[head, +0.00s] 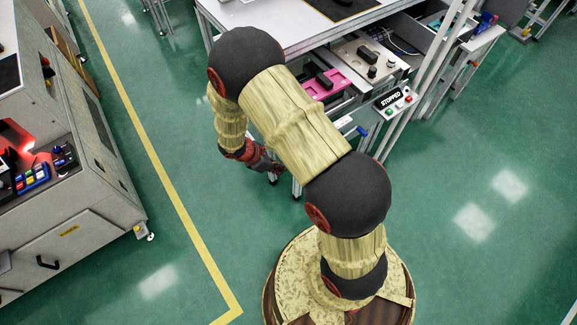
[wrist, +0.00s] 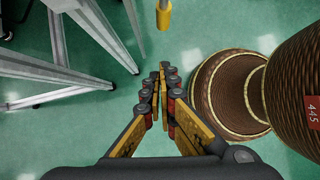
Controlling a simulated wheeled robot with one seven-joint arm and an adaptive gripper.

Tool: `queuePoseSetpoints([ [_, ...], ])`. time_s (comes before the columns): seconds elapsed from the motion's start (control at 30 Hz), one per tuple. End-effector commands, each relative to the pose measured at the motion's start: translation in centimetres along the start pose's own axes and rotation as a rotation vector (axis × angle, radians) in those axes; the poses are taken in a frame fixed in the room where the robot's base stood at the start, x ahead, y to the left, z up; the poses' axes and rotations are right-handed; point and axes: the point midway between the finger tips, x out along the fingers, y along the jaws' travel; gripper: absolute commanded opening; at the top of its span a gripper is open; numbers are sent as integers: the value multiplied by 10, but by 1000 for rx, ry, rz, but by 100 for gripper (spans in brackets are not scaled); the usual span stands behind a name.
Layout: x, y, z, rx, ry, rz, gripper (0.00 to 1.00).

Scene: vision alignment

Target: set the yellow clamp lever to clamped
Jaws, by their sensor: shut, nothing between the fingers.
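A yellow rounded bar end with a grey piece above it, which looks like the clamp lever (wrist: 163,18), enters at the top edge of the wrist view. Its base and pivot are out of that frame, so I cannot tell its setting. My gripper (wrist: 160,78) is shut and empty, with its fingertips pointing up the picture towards the yellow end and a visible gap between them. In the head view my gripper (head: 270,168) hangs low beside the workbench, partly behind my arm. I cannot make out the yellow lever in the head view.
The workbench (head: 270,30) stands at the top, with a pink tray (head: 338,86) and a STOPPED panel (head: 390,100) on its near side. Grey metal legs (wrist: 60,72) stand left of my gripper. A machine (head: 75,205) stands at the left; green floor (head: 180,235) lies between.

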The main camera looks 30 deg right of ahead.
Motion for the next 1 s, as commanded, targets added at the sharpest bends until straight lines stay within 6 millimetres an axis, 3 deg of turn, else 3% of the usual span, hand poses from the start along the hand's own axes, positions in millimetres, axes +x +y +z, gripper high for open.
queuePoseSetpoints([
  [0.03, -15, -1, 0, -2, -1, 1, 0],
  [0.2, -45, -2, -6, -1, 0, 0, 0],
  [0.47, -66, -2, -8, 4, 0, -5, 0],
  [0.57, -69, -1, 9, 36, 2, -20, 0],
  [0.7, -72, -10, 57, 138, 30, -75, 0],
  [0.8, -71, -19, 77, 186, 102, -104, 0],
  [0.93, -73, -23, 84, 186, 224, -94, 0],
  [1.0, -72, -21, 75, 153, 275, -67, 0],
])
